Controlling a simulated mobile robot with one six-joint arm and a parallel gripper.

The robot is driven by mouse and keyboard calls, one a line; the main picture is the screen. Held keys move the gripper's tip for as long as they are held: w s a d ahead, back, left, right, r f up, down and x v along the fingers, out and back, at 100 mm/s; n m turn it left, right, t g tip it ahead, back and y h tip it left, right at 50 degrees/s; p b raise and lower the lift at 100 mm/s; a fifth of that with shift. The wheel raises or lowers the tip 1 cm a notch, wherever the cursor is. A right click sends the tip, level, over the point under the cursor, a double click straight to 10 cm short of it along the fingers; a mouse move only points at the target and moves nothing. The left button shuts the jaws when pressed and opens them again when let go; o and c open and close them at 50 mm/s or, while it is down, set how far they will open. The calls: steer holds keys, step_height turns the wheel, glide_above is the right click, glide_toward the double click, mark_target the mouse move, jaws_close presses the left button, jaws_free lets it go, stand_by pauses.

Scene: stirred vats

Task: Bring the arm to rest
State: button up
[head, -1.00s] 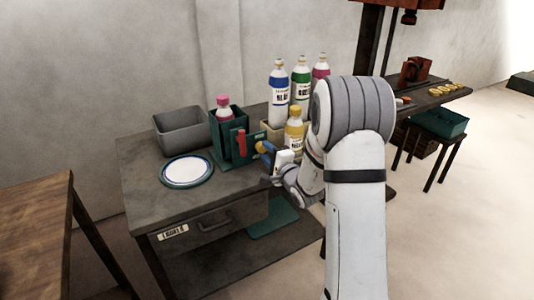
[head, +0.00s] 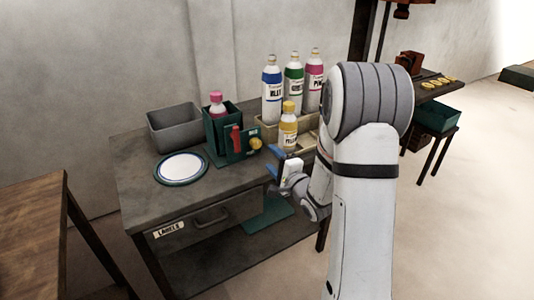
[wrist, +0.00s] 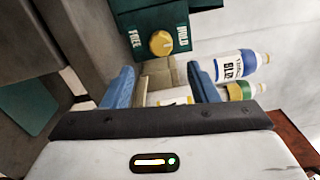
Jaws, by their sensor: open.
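My gripper (head: 275,163) is open and empty, with its blue fingers apart, in front of the bench's right part. In the wrist view, my gripper (wrist: 160,85) has clear space between its fingers. Beyond them is a dark green holder (head: 221,128) with a red handle (head: 237,139) and a yellow knob (head: 255,144). The wrist view shows the knob (wrist: 161,43) between the words FREE and HOLD, apart from the fingers. A pink-capped bottle (head: 217,104) stands in the holder. My arm hides part of the bench's right end.
Blue-, green- and pink-labelled bottles (head: 272,92) stand at the back of the bench (head: 140,165), with a yellow bottle (head: 289,125) before them. A grey bin (head: 175,130) and a round white plate (head: 182,167) are at left. A wooden table (head: 30,215) stands at the left edge.

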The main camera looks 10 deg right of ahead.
steer(key=shift+s+d, duration=0.1)
steer(key=shift+s, duration=0.3)
steer(key=s+d+r+n+g+h+p, duration=0.1)
steer(key=s+r+n+g+h+p, duration=0.25)
steer(key=r+p, duration=0.3)
steer(key=s+d+r+n+g+h+p, duration=0.1)
steer(key=s+r+n+g+h+p, duration=0.3)
steer(key=r, duration=0.4)
steer(key=s+a+r+n+g+p, duration=0.1)
steer(key=s+r+n+g+p, duration=0.1)
steer(key=s, duration=0.5)
steer(key=s+a+r+n+g+y+p, duration=0.1)
steer(key=s+a+r+n+g+p, duration=0.1)
steer(key=s, duration=0.5)
steer(key=s+a+r+n+g+y+p, duration=0.1)
steer(key=s+a+r+n+g+p, duration=0.1)
steer(key=s, duration=0.6)
step_height(320, 180, up, 4)
steer(key=n+g+p, duration=0.1)
steer(key=n+p, duration=0.1)
steer(key=p, duration=0.1)
